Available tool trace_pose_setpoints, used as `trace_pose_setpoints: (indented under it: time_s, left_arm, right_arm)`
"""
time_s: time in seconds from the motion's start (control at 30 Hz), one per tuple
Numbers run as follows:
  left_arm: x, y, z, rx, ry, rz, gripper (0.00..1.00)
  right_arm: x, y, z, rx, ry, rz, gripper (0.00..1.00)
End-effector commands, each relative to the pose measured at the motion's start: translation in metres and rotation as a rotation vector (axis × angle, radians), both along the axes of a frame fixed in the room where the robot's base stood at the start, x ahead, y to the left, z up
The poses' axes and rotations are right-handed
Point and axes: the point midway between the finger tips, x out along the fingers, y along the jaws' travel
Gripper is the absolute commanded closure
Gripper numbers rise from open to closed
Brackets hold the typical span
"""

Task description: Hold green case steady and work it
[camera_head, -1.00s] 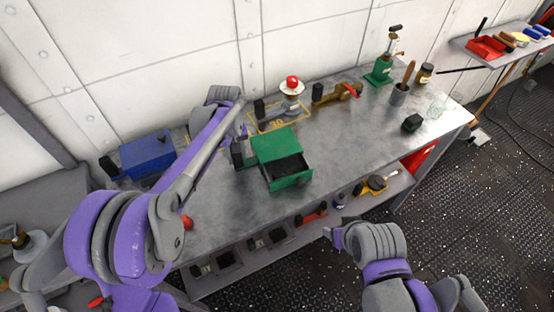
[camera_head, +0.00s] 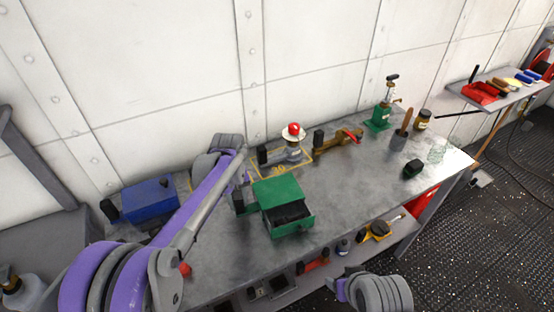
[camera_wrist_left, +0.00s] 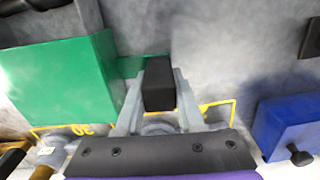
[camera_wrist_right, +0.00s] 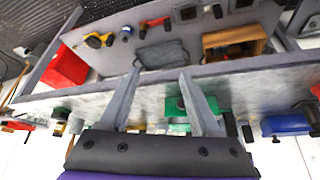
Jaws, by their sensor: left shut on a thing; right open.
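The green case (camera_head: 281,190) stands on the metal bench with its drawer (camera_head: 290,219) pulled part way out toward the front. A dark content shows inside the drawer. My left gripper (camera_wrist_left: 158,95) is shut on the case's black side handle (camera_wrist_left: 159,88), joined to the case by a green bar. The case also shows in the left wrist view (camera_wrist_left: 65,85). My right gripper (camera_wrist_right: 160,80) is open and empty, in front of the bench and below its top edge in the head view. Its fingertips are mostly hidden there.
A blue box (camera_head: 150,200) stands left on the bench. Behind the case are a white and red-topped device (camera_head: 293,140) and a brass tool (camera_head: 340,138).

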Motion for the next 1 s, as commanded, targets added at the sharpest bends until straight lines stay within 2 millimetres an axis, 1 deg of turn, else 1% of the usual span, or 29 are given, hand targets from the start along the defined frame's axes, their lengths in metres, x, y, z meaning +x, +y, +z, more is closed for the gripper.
trace_pose_setpoints:
  time_s: [0.13,0.23,0.4,0.6,0.7,0.8,0.9,1.0]
  left_arm:
    - [0.0,0.0,0.0,0.0,0.001,-0.001,1.0]
    - [0.0,0.0,0.0,0.0,0.001,-0.001,1.0]
    - [0.0,0.0,0.0,0.0,0.0,-0.001,1.0]
    - [0.0,0.0,0.0,0.0,0.0,0.0,1.0]
    - [0.0,0.0,0.0,0.0,0.0,0.0,1.0]
    - [0.0,0.0,0.0,0.0,0.0,0.0,1.0]
    - [0.0,0.0,0.0,0.0,0.0,0.0,1.0]
    - [0.0,0.0,0.0,0.0,0.0,0.0,1.0]
  right_arm:
    - [0.011,0.003,0.01,-0.004,0.028,0.018,0.36]
    - [0.028,0.008,0.025,-0.01,0.075,0.045,0.36]
    - [0.068,0.022,0.052,-0.024,0.185,0.109,0.36]
    - [0.115,0.041,0.074,-0.044,0.319,0.187,0.36]
    - [0.135,0.05,0.081,-0.052,0.377,0.22,0.36]
    - [0.149,0.058,0.084,-0.059,0.422,0.248,0.36]
    - [0.159,0.063,0.086,-0.065,0.453,0.264,0.36]
    - [0.164,0.066,0.086,-0.068,0.472,0.275,0.36]
